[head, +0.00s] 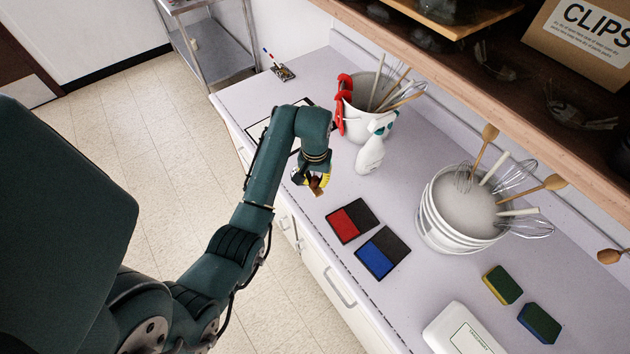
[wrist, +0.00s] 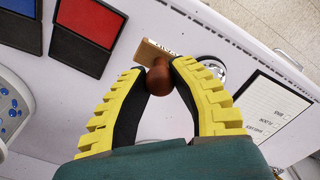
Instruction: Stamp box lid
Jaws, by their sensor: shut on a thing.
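My gripper (head: 314,181) is shut on a stamp with a round brown knob (wrist: 159,78) and a pale wooden block (wrist: 150,52). The fingers, yellow and black, close on the knob in the wrist view. The stamp hangs over the counter's front part, left of the open red ink pad (head: 344,224). The blue ink pad (head: 376,260) lies beside the red one, also open. A white printed card (wrist: 263,115) shows at the right of the wrist view. A white box with a labelled top (head: 462,332) is at the bottom of the head view; I cannot tell whether its top is the lid.
A white bottle (head: 370,155) and a utensil container (head: 356,122) stand behind the gripper. A bucket of whisks and spoons (head: 452,232) stands right of the pads. Two sponges (head: 503,284) lie near it. A shelf (head: 500,80) overhangs the counter's back. Counter between gripper and pads is clear.

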